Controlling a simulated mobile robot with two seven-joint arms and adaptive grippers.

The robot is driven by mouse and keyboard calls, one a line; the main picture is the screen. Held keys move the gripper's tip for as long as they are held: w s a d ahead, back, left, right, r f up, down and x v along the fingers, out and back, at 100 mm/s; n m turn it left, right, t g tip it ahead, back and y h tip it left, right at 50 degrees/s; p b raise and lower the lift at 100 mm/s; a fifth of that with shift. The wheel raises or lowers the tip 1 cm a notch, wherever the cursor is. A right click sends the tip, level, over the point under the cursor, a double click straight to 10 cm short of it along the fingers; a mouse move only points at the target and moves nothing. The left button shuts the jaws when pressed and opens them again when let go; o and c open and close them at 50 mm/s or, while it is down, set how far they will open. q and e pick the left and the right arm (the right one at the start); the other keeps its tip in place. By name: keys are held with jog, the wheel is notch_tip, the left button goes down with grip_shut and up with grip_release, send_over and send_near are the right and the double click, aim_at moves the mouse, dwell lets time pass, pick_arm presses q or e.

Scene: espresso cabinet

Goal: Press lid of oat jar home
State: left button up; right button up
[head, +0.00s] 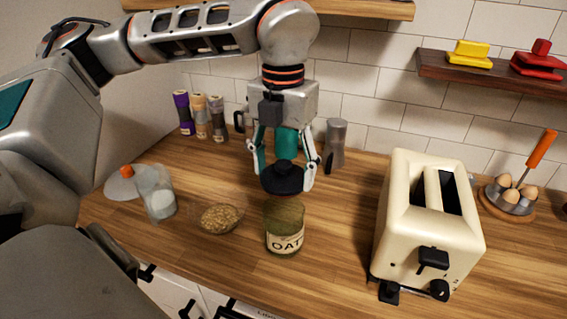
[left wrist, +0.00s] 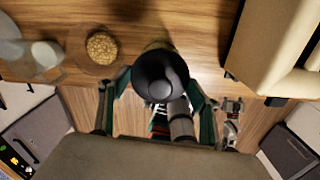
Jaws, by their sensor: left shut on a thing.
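The oat jar (head: 285,238) is a glass jar with a pale "OAT" label. It stands upright on the wooden counter, and its top looks uncovered. My left gripper (head: 286,182) points down and is shut on the black round lid with a knob (head: 283,179). In the head view the lid is held above the jar's mouth, apart from it and slightly to the back. In the left wrist view the lid (left wrist: 160,80) sits between the fingers and hides most of the jar; only a sliver of jar shows behind it.
A bowl of oats (head: 220,218) and a glass with white contents (head: 159,194) stand left of the jar. A cream toaster (head: 425,220) stands close on the right.

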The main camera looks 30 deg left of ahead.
pick_arm(q)
jog(key=shift+f+b, duration=0.35)
jog(key=shift+f, duration=0.2)
notch_tip(320, 180, down, 4)
jog(key=b, duration=0.2)
jog(key=shift+r+b, duration=0.1)
jog(key=shift+b, duration=0.25)
jog(key=shift+f+b, duration=0.45)
jog(key=shift+f, duration=0.2)
jog(key=shift+f, duration=0.1)
dwell(1.0)
dwell(0.5)
jog(key=o, duration=1.5)
